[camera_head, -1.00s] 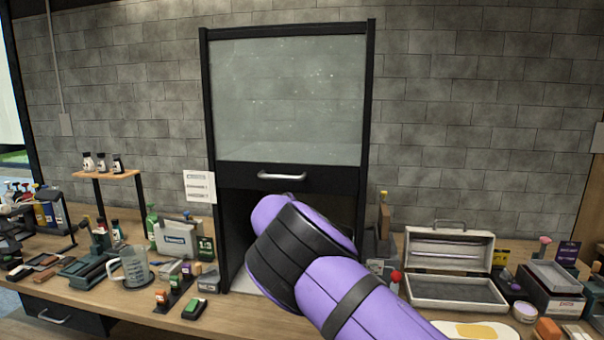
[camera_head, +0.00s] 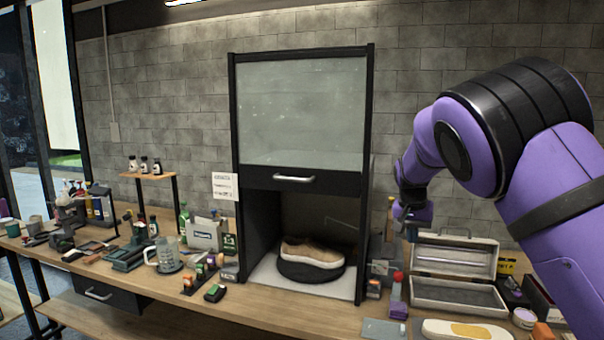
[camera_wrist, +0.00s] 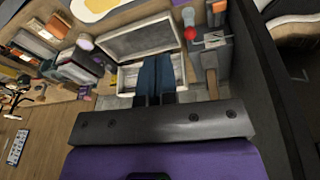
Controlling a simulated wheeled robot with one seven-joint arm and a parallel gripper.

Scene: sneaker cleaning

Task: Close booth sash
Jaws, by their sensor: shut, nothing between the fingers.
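The booth (camera_head: 235,215) stands on the workbench with its glass sash (camera_head: 300,110) raised, so the lower front is open. A silver handle (camera_head: 294,179) sits on the black bar at the sash's bottom. Inside, a tan sneaker (camera_head: 313,252) rests on a dark round stand (camera_head: 308,271). My gripper (camera_head: 408,222) is to the right of the booth, above the open metal box, apart from the handle. In the wrist view its blue fingers (camera_wrist: 156,75) are together and empty. The booth's side also shows at the right of the wrist view.
The open metal box (camera_head: 455,298) stands right of the booth, with a red-topped bottle (camera_head: 397,285) between them. A measuring jug (camera_head: 167,255) and several small bottles are left of the booth. The space before the sash is clear.

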